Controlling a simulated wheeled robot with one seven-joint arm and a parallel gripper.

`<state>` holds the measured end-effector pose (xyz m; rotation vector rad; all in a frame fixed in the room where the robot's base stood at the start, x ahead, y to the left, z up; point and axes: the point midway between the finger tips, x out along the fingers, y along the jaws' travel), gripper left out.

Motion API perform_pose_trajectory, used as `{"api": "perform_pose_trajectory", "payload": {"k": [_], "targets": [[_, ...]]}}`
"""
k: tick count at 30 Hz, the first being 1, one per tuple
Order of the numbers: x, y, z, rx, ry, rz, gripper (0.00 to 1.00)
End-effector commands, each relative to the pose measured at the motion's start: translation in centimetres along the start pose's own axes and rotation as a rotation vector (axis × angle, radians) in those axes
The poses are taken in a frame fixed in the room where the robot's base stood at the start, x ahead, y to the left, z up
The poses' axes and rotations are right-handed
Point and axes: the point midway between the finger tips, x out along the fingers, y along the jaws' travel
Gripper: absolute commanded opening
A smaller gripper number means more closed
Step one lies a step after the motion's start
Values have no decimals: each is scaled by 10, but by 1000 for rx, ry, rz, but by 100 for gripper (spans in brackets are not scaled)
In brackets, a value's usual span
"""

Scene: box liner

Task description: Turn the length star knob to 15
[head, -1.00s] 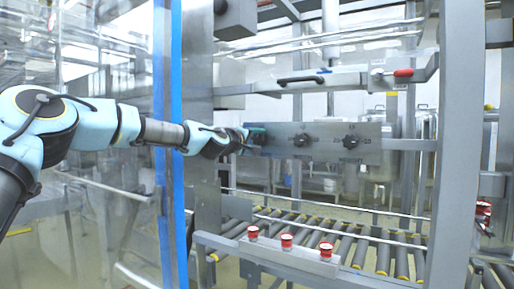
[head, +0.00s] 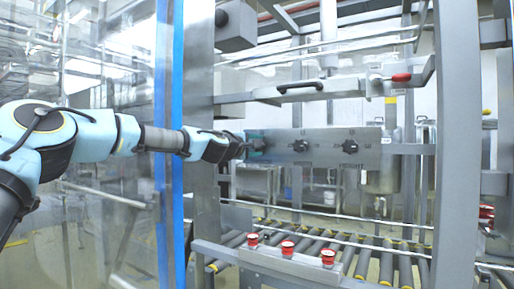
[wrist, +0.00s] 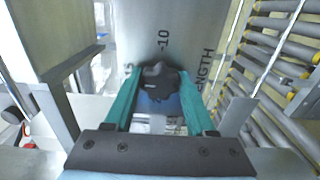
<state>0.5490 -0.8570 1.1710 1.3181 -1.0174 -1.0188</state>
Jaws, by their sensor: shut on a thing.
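My gripper (wrist: 159,95) has its two green fingers on either side of a black star knob (wrist: 159,76) in the wrist view, and is shut on it. The lettering beside this knob (wrist: 207,78) shows "NGTH", and a "10" mark stands above it. The knob's pointer and the other scale marks are partly hidden. In the head view my gripper (head: 252,146) is at the left end of the grey panel (head: 325,146), and this knob is hidden behind it.
Two more black star knobs sit on the panel, a middle one (head: 300,146) and a right one (head: 349,147) above "HEIGHT". Several red buttons (head: 287,247) stand on a ledge below. A roller conveyor (head: 375,256) runs behind. A grey frame post (head: 203,150) stands close by my arm.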

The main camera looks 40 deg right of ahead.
Motion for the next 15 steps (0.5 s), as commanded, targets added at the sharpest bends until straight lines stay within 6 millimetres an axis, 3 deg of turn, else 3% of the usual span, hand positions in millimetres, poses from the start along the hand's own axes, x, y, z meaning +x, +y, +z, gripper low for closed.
{"api": "perform_pose_trajectory", "payload": {"k": [5,6,13,15], "targets": [[0,0,-1,1,1,0,0],[0,0,-1,1,1,0,57],[0,0,-1,1,1,0,82],[0,0,0,1,1,0,86]]}}
